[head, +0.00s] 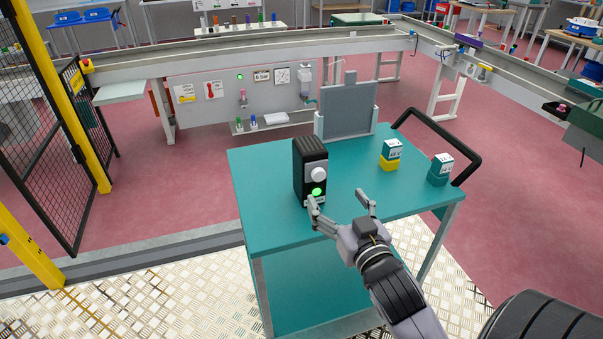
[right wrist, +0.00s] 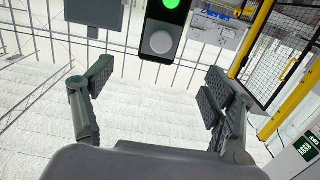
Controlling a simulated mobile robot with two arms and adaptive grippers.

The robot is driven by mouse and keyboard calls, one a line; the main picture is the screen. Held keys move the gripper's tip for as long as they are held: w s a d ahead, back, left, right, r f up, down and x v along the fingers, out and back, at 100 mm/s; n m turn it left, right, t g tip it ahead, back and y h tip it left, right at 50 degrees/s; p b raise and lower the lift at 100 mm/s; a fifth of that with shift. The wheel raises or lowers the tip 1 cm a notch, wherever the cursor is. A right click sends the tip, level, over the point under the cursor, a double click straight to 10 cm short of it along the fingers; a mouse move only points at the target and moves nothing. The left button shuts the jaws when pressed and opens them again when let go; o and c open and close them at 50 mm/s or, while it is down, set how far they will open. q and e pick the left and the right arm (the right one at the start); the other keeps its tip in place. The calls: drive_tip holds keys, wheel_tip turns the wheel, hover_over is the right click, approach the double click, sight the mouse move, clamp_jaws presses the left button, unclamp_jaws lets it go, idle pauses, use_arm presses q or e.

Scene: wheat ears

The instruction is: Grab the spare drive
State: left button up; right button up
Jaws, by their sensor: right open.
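The spare drive appears to be the black upright box (head: 311,165) with a pale round knob and a lit green light, standing on the teal cart (head: 268,180) near its front left. My right gripper (head: 338,200) is open and empty at the cart's front edge. Its left finger overlaps the drive's lower front in the head view; I cannot tell whether it touches. In the right wrist view the drive (right wrist: 163,22) shows at the top centre, beyond the spread fingers (right wrist: 160,100), not between them. My left gripper is not in view.
Two small labelled boxes, one on a yellow block (head: 390,162) and one on a teal block (head: 438,178), stand right of the drive. A grey panel (head: 347,108) stands at the cart's back. A black handle (head: 450,140) rises at the right. The cart's middle is clear.

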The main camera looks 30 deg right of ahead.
drive_tip(key=r, duration=0.2)
drive_tip(key=p, duration=0.2)
approach(311, 146)
drive_tip(key=shift+t, duration=0.3)
drive_tip(key=w, duration=0.1)
drive_tip(key=w+f, duration=0.1)
drive_tip(key=w, duration=0.1)
drive_tip(key=w+d, duration=0.1)
drive_tip(key=shift+w+f, duration=0.35)
drive_tip(key=shift+w, duration=0.05)
drive_tip(key=p+x, duration=0.1)
drive_tip(key=x, duration=0.4)
drive_tip(key=shift+d+r+p, duration=0.1)
drive_tip(key=shift+r+p, duration=0.05)
drive_tip(key=shift+p, duration=0.15)
drive_tip(key=shift+w+d, duration=0.1)
drive_tip(key=shift+w, duration=0.3)
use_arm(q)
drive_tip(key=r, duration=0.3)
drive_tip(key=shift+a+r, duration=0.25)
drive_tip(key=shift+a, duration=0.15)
use_arm(e)
drive_tip(key=shift+s, duration=0.1)
clamp_jaws()
